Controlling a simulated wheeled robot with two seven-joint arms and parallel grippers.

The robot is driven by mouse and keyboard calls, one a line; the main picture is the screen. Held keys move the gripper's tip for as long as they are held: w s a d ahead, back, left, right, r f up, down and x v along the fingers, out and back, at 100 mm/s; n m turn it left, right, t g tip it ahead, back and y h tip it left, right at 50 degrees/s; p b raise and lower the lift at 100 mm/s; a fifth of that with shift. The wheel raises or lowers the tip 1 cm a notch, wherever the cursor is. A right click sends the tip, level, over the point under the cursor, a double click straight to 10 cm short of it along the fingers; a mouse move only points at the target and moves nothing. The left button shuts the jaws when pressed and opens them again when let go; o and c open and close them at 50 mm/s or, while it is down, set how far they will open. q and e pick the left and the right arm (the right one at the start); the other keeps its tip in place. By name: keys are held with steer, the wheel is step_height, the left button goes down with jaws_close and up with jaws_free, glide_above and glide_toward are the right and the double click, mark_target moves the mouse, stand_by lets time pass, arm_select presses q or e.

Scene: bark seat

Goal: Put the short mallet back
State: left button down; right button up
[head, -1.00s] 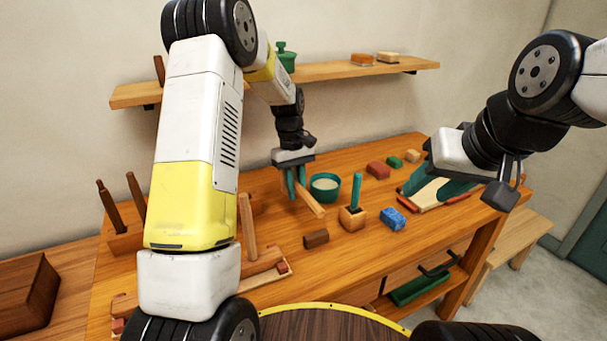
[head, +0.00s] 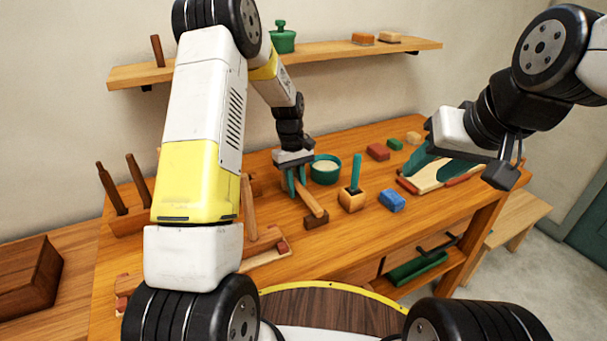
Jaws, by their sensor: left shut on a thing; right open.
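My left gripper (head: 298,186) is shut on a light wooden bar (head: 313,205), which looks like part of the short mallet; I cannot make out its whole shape. The bar slants down towards a dark brown block (head: 316,220) on the workbench (head: 345,240). Its near end overlaps the block in the head view; I cannot tell if they touch. Another wooden handle (head: 249,208) stands upright beside my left arm, above a wooden rack (head: 268,257) with a red-brown end piece. My arm hides much of that rack.
A green bowl (head: 325,170), a wooden block with a green handle (head: 352,197) and a blue block (head: 391,201) stand right of the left gripper. Red (head: 378,152) and green blocks lie behind. Two dark handles (head: 122,188) stand at left. A wall shelf (head: 330,55) runs behind.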

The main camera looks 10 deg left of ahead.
arm_select(q)
steer(key=shift+f, duration=0.25)
stand_by(0.4)
steer(key=c, duration=1.2)
jaws_free()
steer(key=r, duration=0.4)
steer(key=w+r, duration=0.1)
steer(key=r, duration=0.2)
steer(key=shift+w+a, duration=0.1)
steer(key=shift+a, duration=0.3)
steer(key=shift+r, duration=0.3)
